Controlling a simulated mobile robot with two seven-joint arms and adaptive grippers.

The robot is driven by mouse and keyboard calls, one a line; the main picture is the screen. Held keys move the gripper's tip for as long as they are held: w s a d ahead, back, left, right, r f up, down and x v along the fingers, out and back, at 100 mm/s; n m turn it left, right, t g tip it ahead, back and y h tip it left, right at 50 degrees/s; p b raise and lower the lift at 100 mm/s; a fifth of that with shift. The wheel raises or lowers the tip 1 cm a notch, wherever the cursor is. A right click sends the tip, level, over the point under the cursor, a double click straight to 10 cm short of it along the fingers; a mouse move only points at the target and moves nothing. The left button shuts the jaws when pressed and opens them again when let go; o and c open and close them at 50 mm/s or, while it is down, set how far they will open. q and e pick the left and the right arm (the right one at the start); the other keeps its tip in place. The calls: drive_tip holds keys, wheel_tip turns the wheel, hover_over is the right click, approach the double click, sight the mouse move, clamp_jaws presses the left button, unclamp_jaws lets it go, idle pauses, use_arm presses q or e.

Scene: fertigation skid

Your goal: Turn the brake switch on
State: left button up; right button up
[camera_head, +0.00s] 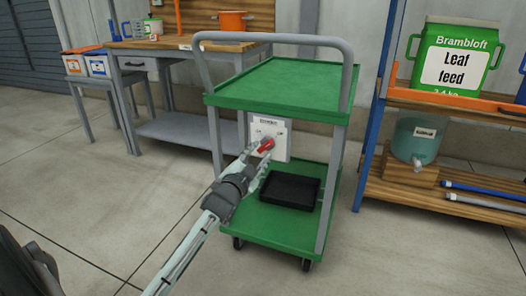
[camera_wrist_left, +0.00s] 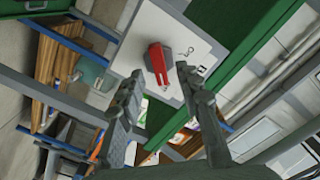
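The brake switch is a red rotary handle (camera_head: 267,145) on a white panel (camera_head: 281,131), fixed under the top shelf of a green cart. In the left wrist view the red handle (camera_wrist_left: 157,60) stands out from the white plate (camera_wrist_left: 192,50), which bears small printed marks too small to read. My left gripper (camera_head: 262,160) reaches in from the front, close to the handle. In the left wrist view its two fingers (camera_wrist_left: 160,82) are apart, with the handle between and just beyond the tips. I cannot tell whether they touch it. My right gripper is not in view.
The green cart (camera_head: 280,84) has a grey push bar and a black tray (camera_head: 290,191) on its lower shelf. A workbench (camera_head: 180,46) stands behind left. The floor in front is clear.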

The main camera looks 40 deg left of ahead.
sight(266, 145)
use_arm(q)
drive_tip(key=shift+x, duration=1.5)
clamp_jaws()
